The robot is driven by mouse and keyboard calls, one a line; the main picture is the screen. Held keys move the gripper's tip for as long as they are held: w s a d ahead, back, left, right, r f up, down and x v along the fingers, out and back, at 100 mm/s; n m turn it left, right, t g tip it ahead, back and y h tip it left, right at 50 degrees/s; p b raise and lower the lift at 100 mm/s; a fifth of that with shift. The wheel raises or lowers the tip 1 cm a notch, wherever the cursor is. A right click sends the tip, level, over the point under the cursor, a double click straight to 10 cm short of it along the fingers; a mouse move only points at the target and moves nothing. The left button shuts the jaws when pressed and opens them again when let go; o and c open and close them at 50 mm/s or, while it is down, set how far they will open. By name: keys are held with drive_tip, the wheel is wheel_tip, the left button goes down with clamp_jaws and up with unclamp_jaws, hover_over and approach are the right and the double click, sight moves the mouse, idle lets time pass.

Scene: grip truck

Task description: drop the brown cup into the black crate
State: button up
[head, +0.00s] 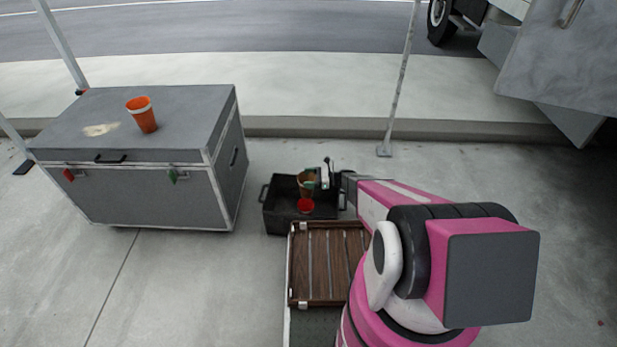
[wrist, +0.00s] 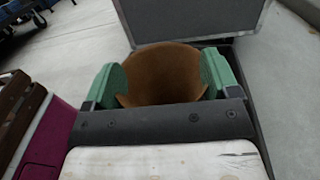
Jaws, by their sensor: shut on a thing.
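The brown cup (wrist: 163,72) is between the two green finger pads of my gripper (wrist: 162,85) in the wrist view, and the pads press on its sides. In the head view the brown cup (head: 305,186) shows small, with my gripper (head: 312,184) beside and partly over it. The black crate (head: 277,214) stands on the ground just beyond the wooden slatted box. The held cup appears over the crate in the head view; its exact height above the crate floor I cannot tell. A red cup (head: 305,206) shows within the crate, near its front.
A grey flight case (head: 150,190) stands left of the crate, with an orange cup (head: 142,115) on its lid. The wooden slatted box (head: 328,265) is in front of the crate. A thin pole (head: 402,85) stands behind. The concrete at left front is clear.

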drive_tip(key=shift+f, duration=2.3)
drive_tip(key=o, duration=1)
drive_tip(key=shift+d, duration=5.45)
